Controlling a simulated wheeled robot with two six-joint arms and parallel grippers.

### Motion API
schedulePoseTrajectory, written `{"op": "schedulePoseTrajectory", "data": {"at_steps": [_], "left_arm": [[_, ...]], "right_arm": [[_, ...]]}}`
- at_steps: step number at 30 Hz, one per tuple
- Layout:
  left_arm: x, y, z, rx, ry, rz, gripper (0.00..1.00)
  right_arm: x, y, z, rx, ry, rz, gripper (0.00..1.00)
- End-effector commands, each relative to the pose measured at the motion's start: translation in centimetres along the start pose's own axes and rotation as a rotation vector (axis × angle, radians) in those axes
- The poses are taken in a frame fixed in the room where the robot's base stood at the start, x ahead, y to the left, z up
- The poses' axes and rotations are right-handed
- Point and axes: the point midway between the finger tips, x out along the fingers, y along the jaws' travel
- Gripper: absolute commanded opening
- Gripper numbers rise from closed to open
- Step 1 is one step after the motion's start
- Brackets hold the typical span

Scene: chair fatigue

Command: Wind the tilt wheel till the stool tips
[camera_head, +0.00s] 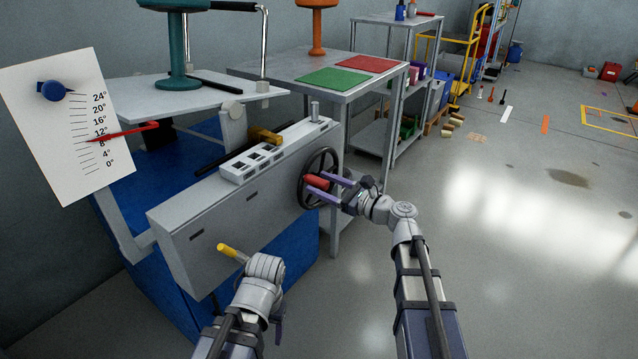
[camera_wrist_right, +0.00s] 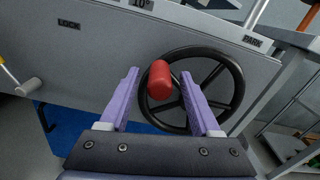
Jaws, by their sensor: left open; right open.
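The black tilt wheel (camera_head: 320,161) with a red knob (camera_head: 317,182) is on the right end of a grey panel (camera_head: 215,222). My right gripper (camera_head: 327,189) is open, its purple fingers either side of the knob. In the right wrist view the red knob (camera_wrist_right: 159,80) sits between the parted fingers, with the wheel (camera_wrist_right: 228,75) behind; I cannot tell whether they touch. The teal stool (camera_head: 177,50) stands on a tilted pale plate (camera_head: 165,93). My left gripper (camera_head: 279,322) is open, low in front of the panel, mostly hidden by its wrist.
A white scale board (camera_head: 75,115) has a red pointer (camera_head: 125,132) between 8° and 12° and a blue knob (camera_head: 54,91) near 24°. A yellow-tipped lever (camera_head: 232,253) juts from the panel near my left wrist.

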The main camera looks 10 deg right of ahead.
Motion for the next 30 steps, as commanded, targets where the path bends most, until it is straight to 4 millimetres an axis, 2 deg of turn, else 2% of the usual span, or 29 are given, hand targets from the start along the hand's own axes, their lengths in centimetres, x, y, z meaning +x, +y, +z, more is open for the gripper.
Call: {"op": "schedulePoseTrajectory", "data": {"at_steps": [5,14,30], "left_arm": [[0.0,0.0,0.0,0.0,0.0,0.0,0.64],[0.0,0.0,0.0,0.0,0.0,0.0,0.64],[0.0,0.0,0.0,0.0,0.0,0.0,0.64]], "right_arm": [[1.22,-0.01,-0.01,0.0,0.0,0.0,0.64],[1.34,0.02,-0.01,-0.001,0.0,0.0,0.64],[1.31,0.02,-0.01,-0.001,0.0,0.0,0.03]]}}
